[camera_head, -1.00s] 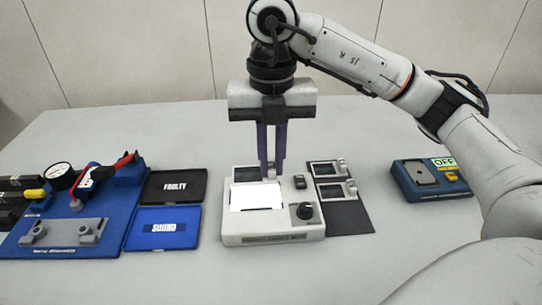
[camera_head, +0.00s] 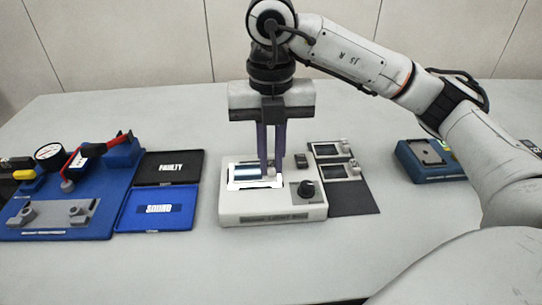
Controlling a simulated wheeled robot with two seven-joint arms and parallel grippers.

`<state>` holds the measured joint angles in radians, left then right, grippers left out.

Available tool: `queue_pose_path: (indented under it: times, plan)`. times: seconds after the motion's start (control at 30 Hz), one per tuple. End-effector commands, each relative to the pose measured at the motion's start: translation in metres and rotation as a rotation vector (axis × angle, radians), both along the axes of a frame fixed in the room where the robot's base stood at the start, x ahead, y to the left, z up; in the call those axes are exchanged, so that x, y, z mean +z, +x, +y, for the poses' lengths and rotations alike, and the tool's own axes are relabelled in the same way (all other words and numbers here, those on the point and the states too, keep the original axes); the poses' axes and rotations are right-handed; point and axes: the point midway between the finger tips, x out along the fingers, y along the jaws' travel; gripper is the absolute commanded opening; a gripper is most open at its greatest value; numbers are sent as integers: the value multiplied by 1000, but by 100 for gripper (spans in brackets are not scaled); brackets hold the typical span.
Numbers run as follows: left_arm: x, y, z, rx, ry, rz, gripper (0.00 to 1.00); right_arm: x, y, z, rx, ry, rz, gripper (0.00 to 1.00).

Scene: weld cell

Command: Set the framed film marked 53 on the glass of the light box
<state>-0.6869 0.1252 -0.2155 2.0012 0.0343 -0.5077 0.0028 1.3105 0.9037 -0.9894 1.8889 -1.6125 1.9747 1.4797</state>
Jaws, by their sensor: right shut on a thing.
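My right gripper (camera_head: 271,168) points straight down over the light box (camera_head: 272,215), its purple fingers shut on a small framed film (camera_head: 246,172). The film has a dark bluish window and a pale tab at the fingers. It lies over the lit glass (camera_head: 240,187), with bright white showing along its near and left edges. I cannot tell whether it touches the glass. Its number is not legible. My left gripper is not in view.
A black FAULTY tray (camera_head: 188,174) and blue SOUND tray (camera_head: 132,223) stand left. A blue gauge station (camera_head: 92,220) is further left, a blue device (camera_head: 415,160) at right.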

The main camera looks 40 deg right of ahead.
Motion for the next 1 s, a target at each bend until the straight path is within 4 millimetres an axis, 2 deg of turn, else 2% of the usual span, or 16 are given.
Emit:
queue_pose_path:
  times: [1.0]
  plan:
    - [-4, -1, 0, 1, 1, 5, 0, -2, 0, 0, 0, 0, 0, 0]
